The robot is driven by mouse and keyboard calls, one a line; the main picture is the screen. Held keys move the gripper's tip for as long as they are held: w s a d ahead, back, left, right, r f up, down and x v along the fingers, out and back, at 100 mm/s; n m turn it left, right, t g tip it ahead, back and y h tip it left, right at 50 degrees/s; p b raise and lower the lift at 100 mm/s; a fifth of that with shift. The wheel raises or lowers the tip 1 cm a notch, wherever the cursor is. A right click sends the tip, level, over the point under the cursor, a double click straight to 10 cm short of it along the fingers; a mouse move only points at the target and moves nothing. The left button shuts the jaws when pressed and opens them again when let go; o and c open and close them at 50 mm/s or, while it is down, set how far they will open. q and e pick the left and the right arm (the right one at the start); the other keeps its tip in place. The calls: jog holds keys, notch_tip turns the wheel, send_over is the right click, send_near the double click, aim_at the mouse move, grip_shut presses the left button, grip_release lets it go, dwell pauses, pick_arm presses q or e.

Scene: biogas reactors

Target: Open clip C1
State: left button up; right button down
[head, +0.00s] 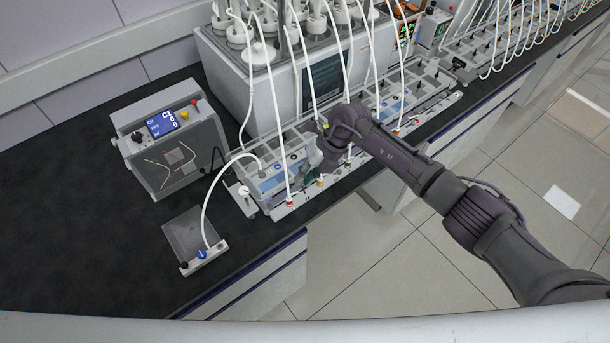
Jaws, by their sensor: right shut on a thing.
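My right gripper (317,165) reaches in from the right and is low at the front of the long grey tube rack (262,193). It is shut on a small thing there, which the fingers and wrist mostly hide. Small coloured clip-like parts sit along the rack's front rail, among them a red one (290,203) and a yellow one (320,183) close to the gripper. A separate small unit with a blue part (201,254) lies at the left. I cannot read any label that marks clip C1. My left gripper is not in view.
White tubes run from the big grey reactor housing (228,75) down to the rack, close around my right wrist. A controller box with a blue display (162,124) stands at left. The black bench (70,240) is clear at far left.

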jog(key=shift+s+d+t+y, duration=0.3)
jog(key=shift+s+t+y, duration=0.1)
jog(key=shift+t, duration=0.2)
jog(key=shift+s+d+f+n+t+y+b, duration=0.2)
jog(key=shift+s+d+n+t+y+b, duration=0.15)
jog(key=shift+t+y+b, duration=0.3)
jog(key=shift+s+d+f+n+t+y+b, duration=0.25)
jog(key=shift+t+y+b, duration=0.6)
jog(key=shift+b, duration=1.15)
jog(key=shift+s+d+f+n+t+y+b, duration=0.1)
jog(key=shift+s+d+n+t+y+b, duration=0.5)
jog(key=shift+b, duration=1.4)
jog(key=shift+s+f+n+t+y+b, duration=0.3)
jog(key=shift+t+y+b, duration=0.7)
jog(key=shift+b, duration=1)
jog(key=shift+s+r, duration=0.1)
jog(key=shift+r, duration=0.05)
jog(key=c, duration=1.1)
grip_release()
jog(key=shift+c, duration=0.2)
jog(key=shift+d, duration=0.1)
jog(key=v, duration=1.1)
jog(key=shift+s+d, duration=0.3)
